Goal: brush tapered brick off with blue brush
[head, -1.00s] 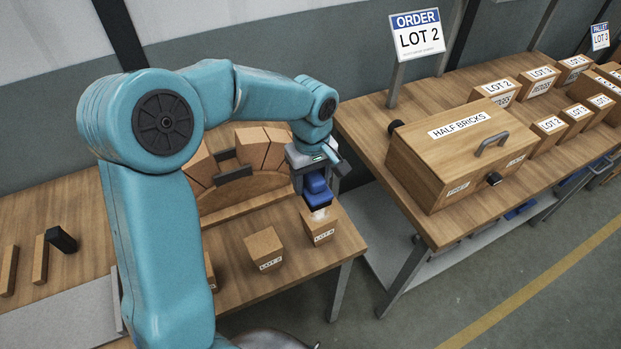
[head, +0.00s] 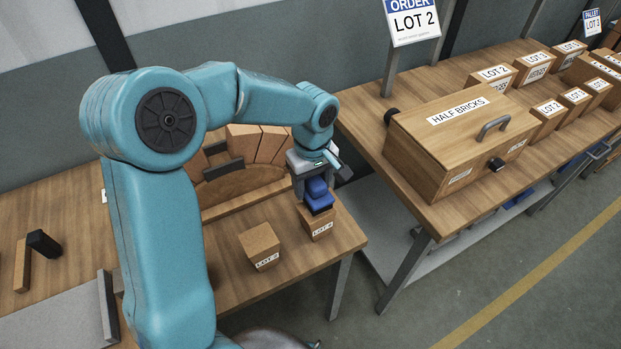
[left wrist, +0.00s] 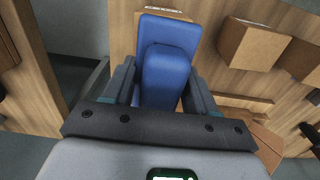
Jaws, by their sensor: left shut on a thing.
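My left gripper (head: 312,176) is shut on the blue brush (head: 319,196), which also shows between the fingers in the left wrist view (left wrist: 165,62). The brush is at the top of a tapered brick (head: 317,224) with a LOT label, near the right end of the bench. Its bristles are hardly visible, so I cannot tell whether they touch the brick. A second labelled brick (head: 260,244) stands just left of it, apart from the brush. My right gripper is not in view.
Across a gap, the right table holds a HALF BRICKS box (head: 455,145), several labelled bricks and a LOT 2 sign (head: 414,24).

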